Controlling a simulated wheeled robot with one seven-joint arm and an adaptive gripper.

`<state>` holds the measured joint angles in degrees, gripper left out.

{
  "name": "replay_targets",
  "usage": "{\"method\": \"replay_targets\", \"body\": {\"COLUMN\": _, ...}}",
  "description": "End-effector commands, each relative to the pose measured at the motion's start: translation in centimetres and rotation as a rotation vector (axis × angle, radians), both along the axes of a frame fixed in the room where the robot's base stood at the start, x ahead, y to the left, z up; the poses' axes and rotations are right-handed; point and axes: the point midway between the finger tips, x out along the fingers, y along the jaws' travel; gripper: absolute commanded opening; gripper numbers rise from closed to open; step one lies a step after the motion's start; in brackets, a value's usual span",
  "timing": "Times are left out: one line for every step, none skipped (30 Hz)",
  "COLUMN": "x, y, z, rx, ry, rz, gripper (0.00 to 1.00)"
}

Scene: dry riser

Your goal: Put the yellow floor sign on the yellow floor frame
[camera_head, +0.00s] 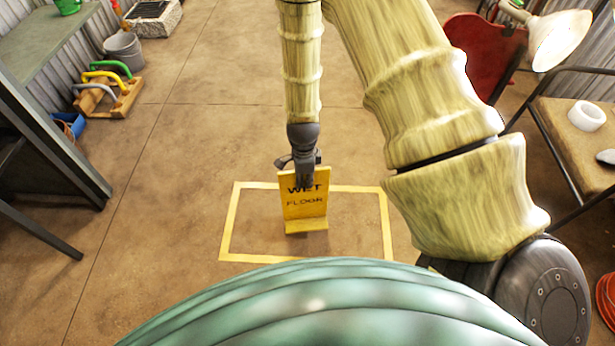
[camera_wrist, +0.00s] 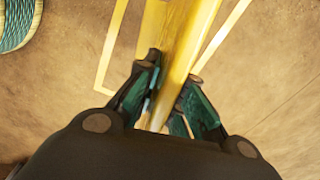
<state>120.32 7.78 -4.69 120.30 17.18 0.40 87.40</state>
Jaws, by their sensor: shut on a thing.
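The yellow floor sign (camera_head: 305,207), lettered "WET FLOOR", stands roughly upright inside the outline of the yellow floor frame (camera_head: 228,222) in the head view. My gripper (camera_head: 302,170) is shut on the sign's top edge from above. In the wrist view my gripper (camera_wrist: 165,100) has its two fingers on either side of the yellow sign (camera_wrist: 177,45), with the yellow frame (camera_wrist: 112,48) on the floor beyond. I cannot tell whether the sign's foot touches the floor. My gripper covers part of the sign's top.
A dark-legged workbench (camera_head: 50,40) stands at the left, with a wooden rack (camera_head: 110,97) and a metal bucket (camera_head: 124,50) beyond it. The floor around the frame is clear.

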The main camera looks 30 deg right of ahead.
Motion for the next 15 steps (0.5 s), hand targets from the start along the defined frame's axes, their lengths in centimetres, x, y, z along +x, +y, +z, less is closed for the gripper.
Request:
{"method": "replay_targets", "body": {"x": 0.0, "y": -0.2, "z": -1.1, "rx": 0.001, "ry": -0.001, "rz": -0.039, "gripper": 0.0}}
{"method": "replay_targets", "body": {"x": 0.0, "y": -0.3, "z": -1.4, "rx": 0.002, "ry": -0.001, "rz": -0.061, "gripper": 0.0}}
{"method": "replay_targets", "body": {"x": 0.0, "y": -0.5, "z": -1.6, "rx": 0.002, "ry": -0.001, "rz": -0.088, "gripper": 0.0}}
{"method": "replay_targets", "body": {"x": 0.0, "y": -0.6, "z": -1.8, "rx": 0.003, "ry": -0.002, "rz": -0.107, "gripper": 0.0}}
{"method": "replay_targets", "body": {"x": -0.1, "y": -0.6, "z": -1.9, "rx": 0.003, "ry": -0.001, "rz": -0.122, "gripper": 0.0}}
{"method": "replay_targets", "body": {"x": -0.1, "y": -0.7, "z": -2.0, "rx": 0.004, "ry": -0.001, "rz": -0.141, "gripper": 0.0}}
{"method": "replay_targets", "body": {"x": -0.1, "y": -0.8, "z": -2.1, "rx": 0.004, "ry": -0.001, "rz": -0.152, "gripper": 0.0}}
{"method": "replay_targets", "body": {"x": -0.1, "y": -0.8, "z": -2.2, "rx": 0.005, "ry": 0.0, "rz": -0.161, "gripper": 0.0}}
{"method": "replay_targets", "body": {"x": -0.1, "y": -0.9, "z": -2.2, "rx": 0.005, "ry": 0.0, "rz": -0.17, "gripper": 0.0}}
{"method": "replay_targets", "body": {"x": 0.0, "y": -0.8, "z": -2.3, "rx": 0.005, "ry": 0.0, "rz": -0.176, "gripper": 0.0}}
{"method": "replay_targets", "body": {"x": 0.0, "y": -0.7, "z": -2.3, "rx": 0.005, "ry": -0.001, "rz": -0.179, "gripper": 0.0}}
{"method": "replay_targets", "body": {"x": 0.2, "y": -0.6, "z": -2.4, "rx": 0.004, "ry": -0.001, "rz": -0.181, "gripper": 0.0}}
{"method": "replay_targets", "body": {"x": 0.4, "y": -0.4, "z": -2.4, "rx": 0.004, "ry": -0.001, "rz": -0.181, "gripper": 0.0}}
{"method": "replay_targets", "body": {"x": 0.7, "y": -0.1, "z": -2.5, "rx": 0.004, "ry": -0.001, "rz": -0.181, "gripper": 0.0}}
{"method": "replay_targets", "body": {"x": 1.0, "y": 0.3, "z": -2.6, "rx": 0.004, "ry": -0.002, "rz": -0.181, "gripper": 0.0}}
